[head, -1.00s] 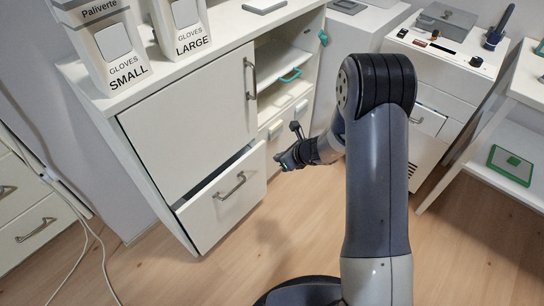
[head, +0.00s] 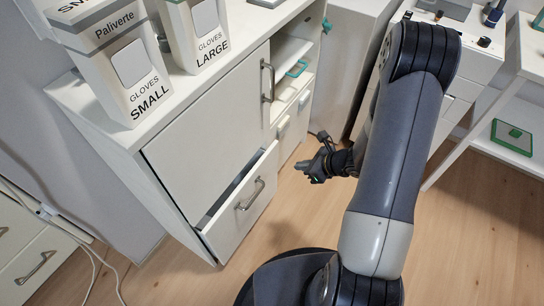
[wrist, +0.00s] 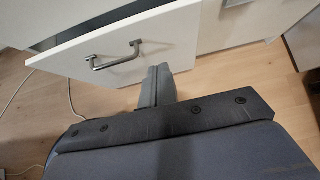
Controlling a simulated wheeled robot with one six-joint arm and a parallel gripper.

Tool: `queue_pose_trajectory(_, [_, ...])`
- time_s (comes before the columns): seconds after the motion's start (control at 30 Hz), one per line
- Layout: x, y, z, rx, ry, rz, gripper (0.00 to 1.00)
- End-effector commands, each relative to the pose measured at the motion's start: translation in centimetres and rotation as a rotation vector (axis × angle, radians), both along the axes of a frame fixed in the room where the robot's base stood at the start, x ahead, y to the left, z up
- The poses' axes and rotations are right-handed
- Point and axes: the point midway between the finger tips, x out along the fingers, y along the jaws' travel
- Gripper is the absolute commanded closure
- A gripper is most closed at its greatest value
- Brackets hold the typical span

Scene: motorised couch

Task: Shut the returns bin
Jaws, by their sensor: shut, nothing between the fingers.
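The returns bin appears to be the white lower drawer (head: 240,216) of the cabinet in the head view. It is pulled partly out, with a dark gap above its front, and has a grey bar handle (head: 251,193). No label on it is readable. In the wrist view the drawer front (wrist: 80,52) and its handle (wrist: 117,57) are at upper left. My gripper (head: 306,172) is right of the drawer front in the head view, apart from it. It also shows in the wrist view (wrist: 158,72), its fingers together and empty, right of the handle.
A closed cabinet door (head: 208,135) is above the drawer. Glove boxes (head: 125,75) stand on the cabinet top. A white shelf unit (head: 507,118) stands at right. Wooden floor (head: 310,222) in front of the drawer is clear. A cable (head: 85,240) hangs at left.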

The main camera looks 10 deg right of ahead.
Motion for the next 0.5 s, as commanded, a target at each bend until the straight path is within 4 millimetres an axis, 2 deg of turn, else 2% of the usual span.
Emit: queue_pose_trajectory(0.5, [4.4,5.8,-7.0,0.0,0.002,0.005,1.0])
